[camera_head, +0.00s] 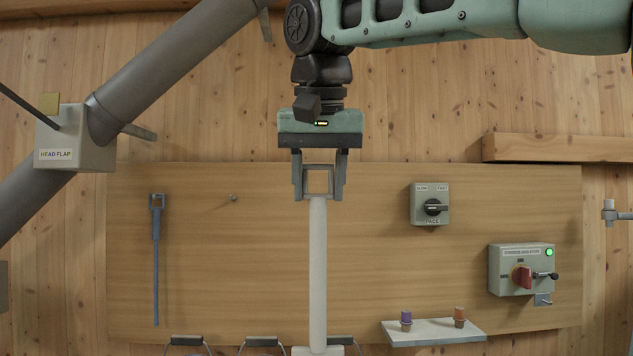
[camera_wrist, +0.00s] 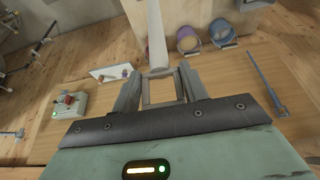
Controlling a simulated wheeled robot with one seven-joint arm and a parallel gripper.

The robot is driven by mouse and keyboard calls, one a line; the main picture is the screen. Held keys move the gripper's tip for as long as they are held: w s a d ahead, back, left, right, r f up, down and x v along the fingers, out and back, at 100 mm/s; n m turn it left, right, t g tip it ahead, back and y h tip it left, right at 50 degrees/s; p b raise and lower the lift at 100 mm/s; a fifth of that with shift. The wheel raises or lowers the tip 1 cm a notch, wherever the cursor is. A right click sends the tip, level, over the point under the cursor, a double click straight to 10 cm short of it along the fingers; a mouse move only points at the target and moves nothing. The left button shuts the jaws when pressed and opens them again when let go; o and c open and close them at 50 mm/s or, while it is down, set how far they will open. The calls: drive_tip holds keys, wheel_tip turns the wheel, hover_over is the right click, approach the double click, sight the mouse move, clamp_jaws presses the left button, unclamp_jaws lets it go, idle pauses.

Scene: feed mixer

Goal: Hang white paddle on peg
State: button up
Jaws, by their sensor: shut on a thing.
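The white paddle (camera_head: 318,270) hangs upright below my gripper (camera_head: 320,185), with its square grey loop handle between the fingers. My gripper is shut on that loop. The paddle's lower end reaches the bottom edge of the head view. In the wrist view, the white shaft (camera_wrist: 157,40) extends away from my gripper (camera_wrist: 160,88). A small bare peg (camera_head: 233,197) sticks out of the wooden board, left of the gripper and slightly lower than its fingertips. I cannot make out this peg in the wrist view.
A blue-grey paddle (camera_head: 156,260) hangs on the board (camera_head: 270,230) at left. A pace switch box (camera_head: 430,205), an isolator box (camera_head: 522,270) and a small shelf (camera_head: 434,333) are at right. A grey pipe (camera_head: 170,65) crosses the upper left. Several buckets (camera_wrist: 222,33) stand below.

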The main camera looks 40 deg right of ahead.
drive_tip(key=w+d+p, duration=0.4)
drive_tip(key=w+d, duration=0.5)
drive_tip(key=w, duration=0.5)
drive_tip(key=shift+d+p, duration=0.25)
drive_tip(key=shift+p, duration=0.05)
